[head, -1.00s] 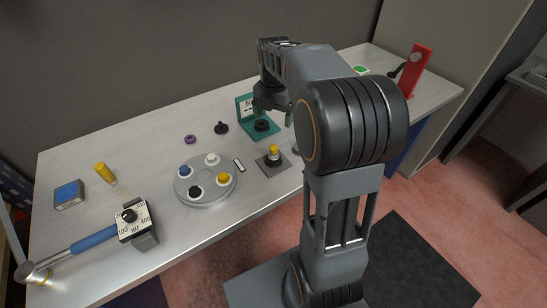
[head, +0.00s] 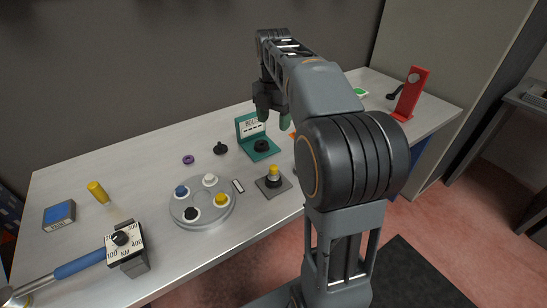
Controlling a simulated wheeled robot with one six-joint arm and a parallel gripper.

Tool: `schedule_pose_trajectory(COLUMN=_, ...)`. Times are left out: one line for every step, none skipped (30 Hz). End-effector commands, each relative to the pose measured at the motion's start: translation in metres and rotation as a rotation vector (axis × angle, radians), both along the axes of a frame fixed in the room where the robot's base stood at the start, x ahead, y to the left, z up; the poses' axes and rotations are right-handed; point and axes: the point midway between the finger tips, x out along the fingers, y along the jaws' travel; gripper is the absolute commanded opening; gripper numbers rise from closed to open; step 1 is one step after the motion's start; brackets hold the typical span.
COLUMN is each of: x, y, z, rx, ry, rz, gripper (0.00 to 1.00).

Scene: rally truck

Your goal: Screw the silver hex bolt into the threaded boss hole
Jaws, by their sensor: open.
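I cannot make out the silver hex bolt or the threaded boss hole; my arm covers part of the bench on the right. My gripper (head: 273,118) points down above the back of the bench, in front of or over the teal stand (head: 247,128) in the picture. Its jaws are open, and I see nothing held between them. A grey square plate (head: 262,189) bears a short post with a yellow top (head: 273,171), left of my arm. I cannot tell whether it has a threaded hole.
A round grey tray (head: 203,224) holds several coloured knobs. A yellow cylinder (head: 97,192), blue box (head: 59,215), purple ring (head: 188,159) and black knob (head: 221,147) stand apart. A red stand (head: 411,93) is far right.

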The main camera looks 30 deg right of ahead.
Motion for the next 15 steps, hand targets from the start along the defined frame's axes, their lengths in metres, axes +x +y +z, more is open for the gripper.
schedule_pose_trajectory(x=-0.001, y=0.000, z=-0.026, rx=-0.003, ry=0.002, rz=-0.101, gripper=0.62)
schedule_pose_trajectory(x=-0.001, y=0.000, z=-0.034, rx=-0.006, ry=0.003, rz=-0.164, gripper=0.62)
schedule_pose_trajectory(x=-0.001, y=0.000, z=-0.040, rx=-0.009, ry=0.000, rz=-0.245, gripper=0.62)
schedule_pose_trajectory(x=-0.001, y=0.000, z=-0.046, rx=-0.012, ry=0.000, rz=-0.303, gripper=0.62)
schedule_pose_trajectory(x=0.000, y=0.000, z=-0.049, rx=-0.014, ry=-0.004, rz=-0.357, gripper=0.62)
schedule_pose_trajectory(x=0.000, y=0.000, z=-0.052, rx=-0.017, ry=-0.006, rz=-0.423, gripper=0.62)
schedule_pose_trajectory(x=0.001, y=0.000, z=-0.055, rx=-0.018, ry=-0.009, rz=-0.467, gripper=0.62)
schedule_pose_trajectory(x=0.001, y=0.000, z=-0.055, rx=-0.019, ry=-0.016, rz=-0.509, gripper=0.62)
schedule_pose_trajectory(x=0.002, y=0.000, z=-0.057, rx=-0.020, ry=-0.019, rz=-0.554, gripper=0.62)
schedule_pose_trajectory(x=0.003, y=-0.001, z=-0.057, rx=-0.021, ry=-0.023, rz=-0.584, gripper=0.62)
schedule_pose_trajectory(x=0.004, y=-0.001, z=-0.057, rx=-0.021, ry=-0.028, rz=-0.608, gripper=0.62)
schedule_pose_trajectory(x=0.004, y=-0.001, z=-0.059, rx=-0.021, ry=-0.032, rz=-0.634, gripper=0.62)
schedule_pose_trajectory(x=0.005, y=-0.001, z=-0.060, rx=-0.021, ry=-0.033, rz=-0.649, gripper=0.62)
schedule_pose_trajectory(x=0.005, y=-0.001, z=-0.062, rx=-0.021, ry=-0.032, rz=-0.659, gripper=0.62)
schedule_pose_trajectory(x=0.005, y=-0.001, z=-0.065, rx=-0.022, ry=-0.032, rz=-0.667, gripper=0.62)
